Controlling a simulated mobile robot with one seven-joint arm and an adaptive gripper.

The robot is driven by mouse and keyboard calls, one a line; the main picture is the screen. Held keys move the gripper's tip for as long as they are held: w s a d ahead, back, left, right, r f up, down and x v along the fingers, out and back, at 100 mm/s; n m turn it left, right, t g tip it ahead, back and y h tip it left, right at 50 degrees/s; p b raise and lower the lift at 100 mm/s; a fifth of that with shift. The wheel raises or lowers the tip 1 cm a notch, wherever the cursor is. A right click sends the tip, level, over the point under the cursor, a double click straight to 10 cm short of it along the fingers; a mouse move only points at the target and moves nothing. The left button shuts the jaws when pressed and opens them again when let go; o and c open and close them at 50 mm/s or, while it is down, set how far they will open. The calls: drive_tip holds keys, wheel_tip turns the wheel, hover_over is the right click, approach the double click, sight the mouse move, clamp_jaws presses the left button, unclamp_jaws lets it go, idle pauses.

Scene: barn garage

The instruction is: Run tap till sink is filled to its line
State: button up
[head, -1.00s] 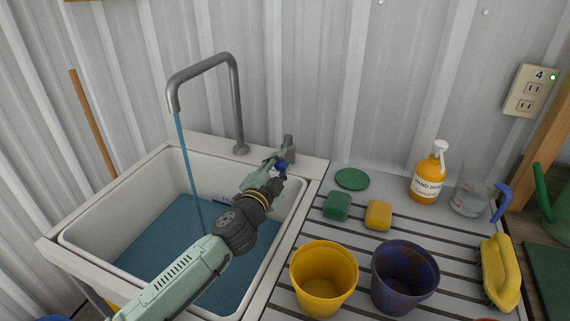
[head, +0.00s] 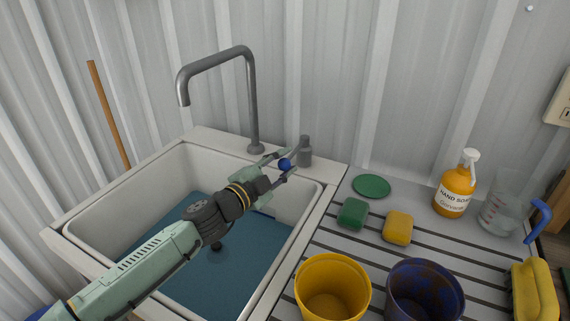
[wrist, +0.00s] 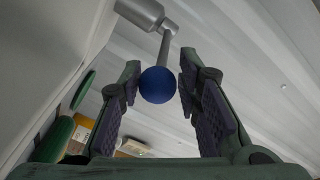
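The white sink (head: 95,235) holds blue water (head: 185,285) well below its rim. The grey tap spout (head: 215,62) arches over it, and no stream falls from it. The tap valve (head: 304,152) stands on the sink's back right ledge. Its lever ends in a blue ball knob (head: 285,164), also seen in the wrist view (wrist: 158,86). My gripper (head: 282,163) is open, with one finger on each side of the knob; small gaps show beside the ball in the wrist view. My arm crosses over the sink and hides part of the water. I cannot make out the fill line now.
On the ribbed drainboard (head: 325,235) right of the sink are a green sponge (head: 353,214), yellow sponge (head: 397,228), green disc (head: 371,186), soap bottle (head: 454,190), clear jug (head: 497,212), yellow cup (head: 333,292), dark blue cup (head: 424,292) and yellow brush (head: 535,290). A metal wall stands behind.

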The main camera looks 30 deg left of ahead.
drive_tip(key=o, duration=0.3)
drive_tip(key=shift+r, duration=0.1)
wheel_tip(320, 180, up, 10)
drive_tip(key=shift+f, duration=0.1)
idle(0.5)
idle(0.4)
